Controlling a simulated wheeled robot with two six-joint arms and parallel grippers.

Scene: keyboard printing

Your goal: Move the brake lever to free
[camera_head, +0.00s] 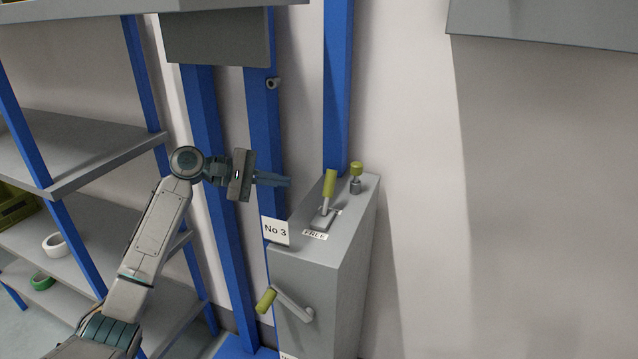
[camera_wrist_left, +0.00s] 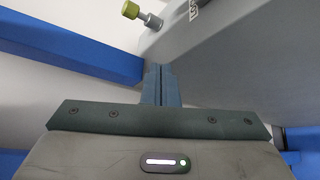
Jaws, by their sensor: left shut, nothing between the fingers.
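The brake lever (camera_head: 329,186) has a yellow-green handle and stands nearly upright from a slotted plate on top of a grey box (camera_head: 318,255). A label reading FREE (camera_head: 315,235) lies in front of the slot. My left gripper (camera_head: 289,181) is shut and empty, left of the lever, with its fingertips pointing right and apart from the handle in the head view. In the left wrist view the shut fingers (camera_wrist_left: 161,70) appear before the grey box side (camera_wrist_left: 225,75). The lever's handle is not clearly seen there. My right gripper is not in view.
A short yellow-topped knob (camera_head: 356,172) stands behind the lever; a similar knob shows in the left wrist view (camera_wrist_left: 131,10). A crank (camera_head: 290,302) sticks out of the box front, below a No 3 sign (camera_head: 275,231). Blue posts and shelves (camera_head: 75,150) stand left.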

